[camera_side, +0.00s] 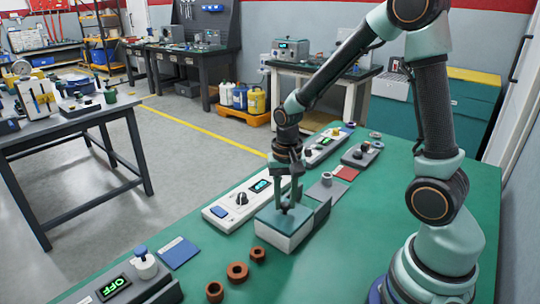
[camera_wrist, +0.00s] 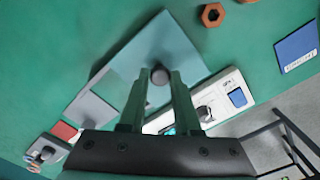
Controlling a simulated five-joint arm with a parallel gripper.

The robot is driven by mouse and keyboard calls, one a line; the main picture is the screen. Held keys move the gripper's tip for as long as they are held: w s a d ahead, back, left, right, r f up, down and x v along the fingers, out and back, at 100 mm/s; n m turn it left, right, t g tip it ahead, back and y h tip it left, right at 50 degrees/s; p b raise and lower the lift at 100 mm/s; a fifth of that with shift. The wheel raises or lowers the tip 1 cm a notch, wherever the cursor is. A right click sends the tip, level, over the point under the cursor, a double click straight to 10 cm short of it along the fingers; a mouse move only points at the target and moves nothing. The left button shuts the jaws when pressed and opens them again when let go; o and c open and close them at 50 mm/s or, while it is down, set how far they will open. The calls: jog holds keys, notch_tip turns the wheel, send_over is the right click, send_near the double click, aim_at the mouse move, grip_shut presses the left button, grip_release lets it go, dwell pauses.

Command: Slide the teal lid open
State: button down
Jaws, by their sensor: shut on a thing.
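The teal lid (camera_side: 272,222) lies on top of a white box (camera_side: 283,239) on the green table, in the middle of the side view. A dark round knob stands on the lid. My gripper (camera_side: 285,207) reaches down from above and is shut on this knob. In the wrist view the lid (camera_wrist: 172,42) lies beyond my gripper (camera_wrist: 159,80), with the knob (camera_wrist: 159,74) between the two fingertips. The lid looks flat and covers most of the box top.
A long white panel (camera_side: 222,213) with a dial and display lies just behind the box. Brown rings (camera_side: 237,271) and a blue card (camera_side: 179,252) lie at the front left. A grey plate (camera_side: 322,191) and red card (camera_side: 345,173) lie behind right. Bare table is at the front right.

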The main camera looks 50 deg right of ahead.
jog(key=d, duration=0.9)
jog(key=shift+d, duration=0.4)
jog(key=c, duration=0.6)
grip_release()
jog(key=shift+r, duration=0.1)
notch_tip(320, 180, up, 12)
